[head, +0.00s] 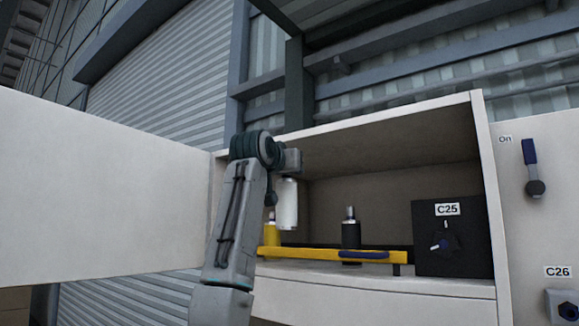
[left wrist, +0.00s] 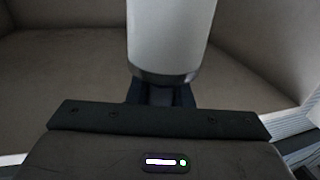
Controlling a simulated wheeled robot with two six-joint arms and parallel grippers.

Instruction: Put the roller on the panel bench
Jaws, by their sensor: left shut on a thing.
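A white roller (head: 288,206) hangs about upright below my left gripper (head: 285,180) in the head view, at the front of an open cabinet. In the left wrist view the white roller (left wrist: 170,38) rises from between the dark fingers of the left gripper (left wrist: 160,93), and its far end is cut off by the frame. The left gripper is shut on it. My right gripper is in neither view. I cannot make out a panel bench in these frames.
The cabinet (head: 483,180) holds a yellow roller (head: 271,233), a black roller (head: 351,232) and a black box marked C25 (head: 452,240). A yellow bar (head: 325,254) with a blue grip crosses its front. An open white door (head: 100,185) stands left. A blue-handled lever (head: 531,165) is right.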

